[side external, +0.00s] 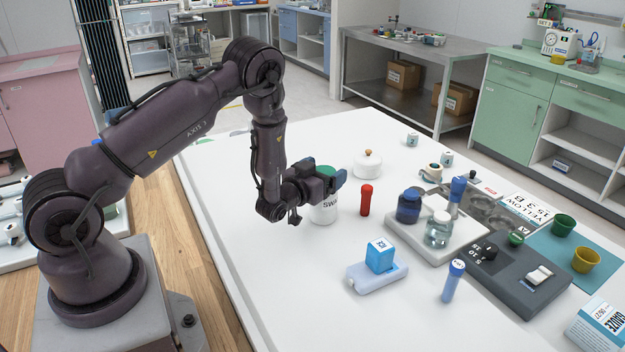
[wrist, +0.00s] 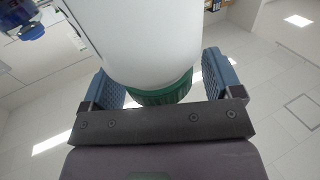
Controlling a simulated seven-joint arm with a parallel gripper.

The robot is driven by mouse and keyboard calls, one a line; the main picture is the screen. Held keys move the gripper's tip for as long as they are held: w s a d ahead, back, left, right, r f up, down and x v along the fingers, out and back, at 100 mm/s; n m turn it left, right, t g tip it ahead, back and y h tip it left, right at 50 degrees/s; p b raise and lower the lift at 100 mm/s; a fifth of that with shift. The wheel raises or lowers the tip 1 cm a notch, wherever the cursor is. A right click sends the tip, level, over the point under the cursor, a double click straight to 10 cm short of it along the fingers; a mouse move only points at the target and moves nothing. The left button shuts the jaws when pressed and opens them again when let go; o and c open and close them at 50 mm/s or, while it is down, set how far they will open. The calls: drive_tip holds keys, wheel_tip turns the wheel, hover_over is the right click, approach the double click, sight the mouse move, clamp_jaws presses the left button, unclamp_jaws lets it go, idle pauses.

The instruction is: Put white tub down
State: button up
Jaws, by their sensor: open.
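The white tub (side external: 323,213), with a green lid (side external: 325,170) and dark lettering, appears to stand upright on the white table. My gripper (side external: 326,178) is at the tub's upper part, with its blue fingers on either side just below the lid. In the wrist view the tub (wrist: 140,40) fills the space between the open fingers of my gripper (wrist: 165,82), its green lid (wrist: 160,96) close to the palm. A gap shows beside the right finger; contact on the left is unclear. The tub's base is partly hidden in the wrist view.
A red bottle (side external: 366,200) stands just right of the tub. A white lidded pot (side external: 367,163) is behind it. A blue box (side external: 380,255) sits on a pale blue tray (side external: 362,278) in front. Blue and clear jars (side external: 409,206) stand farther right. The table's left front is clear.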

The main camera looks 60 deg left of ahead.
drive_tip(key=v, duration=1.2)
drive_tip(key=w+d+r+g+h, duration=0.2)
drive_tip(key=d+r, duration=0.1)
drive_tip(key=r, duration=0.4)
drive_tip(key=w+d+r+g+h, duration=0.2)
drive_tip(key=d+r+g+h, duration=0.15)
drive_tip(key=r, duration=0.35)
drive_tip(key=s+d+r+m+g, duration=0.2)
drive_tip(key=s+r, duration=0.3)
drive_tip(key=s, duration=0.5)
drive_tip(key=s+d+r+m+g+h, duration=0.1)
drive_tip(key=s+d+r+m+g, duration=0.1)
drive_tip(key=s, duration=0.7)
wheel_tip(320, 180, up, 3)
drive_tip(key=d+g, duration=0.1)
drive_tip(key=d, duration=0.1)
drive_tip(key=shift+s+d+m, duration=0.3)
drive_tip(key=shift+s+d, duration=0.05)
drive_tip(key=shift+d, duration=0.05)
